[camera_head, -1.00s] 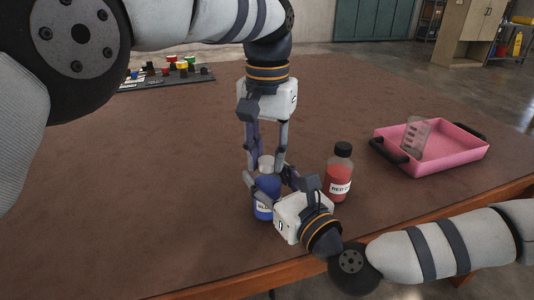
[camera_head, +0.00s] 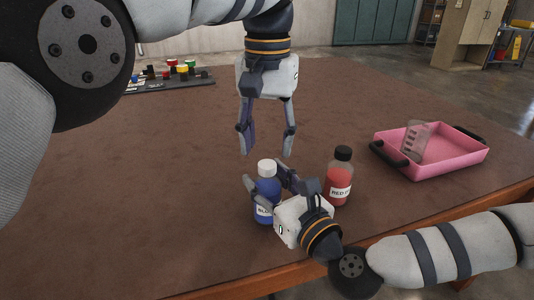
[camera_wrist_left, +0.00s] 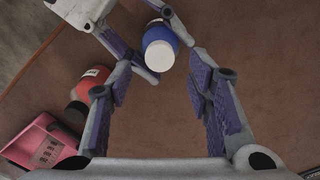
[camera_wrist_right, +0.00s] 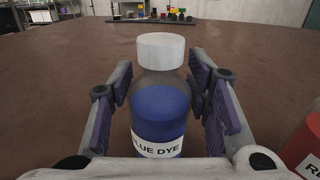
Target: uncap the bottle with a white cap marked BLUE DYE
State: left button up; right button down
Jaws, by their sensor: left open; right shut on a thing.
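The bottle marked BLUE DYE (camera_head: 266,186) stands upright on the brown table, with blue contents and a white cap (camera_head: 266,167) on its top. It also shows in the right wrist view (camera_wrist_right: 158,112), with its label readable, and in the left wrist view (camera_wrist_left: 158,38). My right gripper (camera_head: 268,184) is shut around the bottle's body, below the cap. My left gripper (camera_head: 266,152) points down, open and empty, above and slightly behind the cap, apart from it. In the left wrist view the white cap (camera_wrist_left: 160,57) lies beyond its open fingers.
A red bottle (camera_head: 339,178) with a black cap stands close on the right. A dark board (camera_head: 170,82) with coloured pieces lies at the back left. The table's left middle is clear.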

jog(key=c, duration=0.8)
grip_release()
jog(key=shift+o, duration=0.2)
jog(key=shift+s, duration=0.1)
